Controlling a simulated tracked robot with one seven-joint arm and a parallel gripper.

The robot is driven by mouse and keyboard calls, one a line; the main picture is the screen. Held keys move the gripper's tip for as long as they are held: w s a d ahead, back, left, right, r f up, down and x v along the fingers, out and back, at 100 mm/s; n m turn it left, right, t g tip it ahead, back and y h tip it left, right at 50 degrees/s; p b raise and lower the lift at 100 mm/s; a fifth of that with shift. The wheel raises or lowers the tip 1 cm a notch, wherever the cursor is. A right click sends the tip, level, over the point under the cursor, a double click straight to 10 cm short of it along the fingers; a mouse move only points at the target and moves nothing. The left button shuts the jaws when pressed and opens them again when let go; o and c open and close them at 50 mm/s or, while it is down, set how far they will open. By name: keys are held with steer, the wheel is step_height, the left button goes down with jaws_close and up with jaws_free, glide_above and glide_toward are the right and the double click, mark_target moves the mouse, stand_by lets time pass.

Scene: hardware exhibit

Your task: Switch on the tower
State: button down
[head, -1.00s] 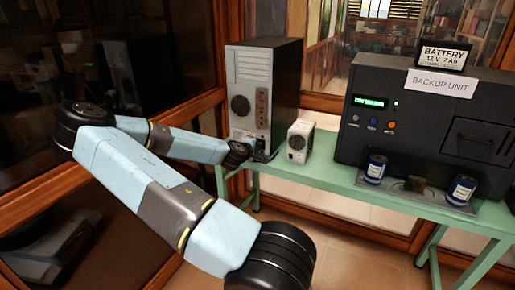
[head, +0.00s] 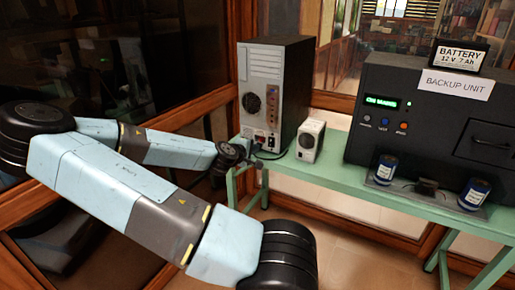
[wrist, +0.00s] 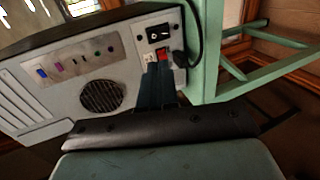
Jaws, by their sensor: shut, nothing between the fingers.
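The tower (head: 273,95) stands at the left end of the green table, its grey back panel facing me. Contact cannot be told. In the head view my gripper (head: 252,158) is beside the tower's lower back edge.
A small white box (head: 309,141) stands right of the tower. The dark backup unit (head: 440,120) has a lit green display; two blue cans (head: 386,169) (head: 474,193) stand before it. A black cable (wrist: 190,38) curves beside the switch. The green table's edge (head: 345,187) lies below.

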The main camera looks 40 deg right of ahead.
steer(key=shift+v, duration=0.85)
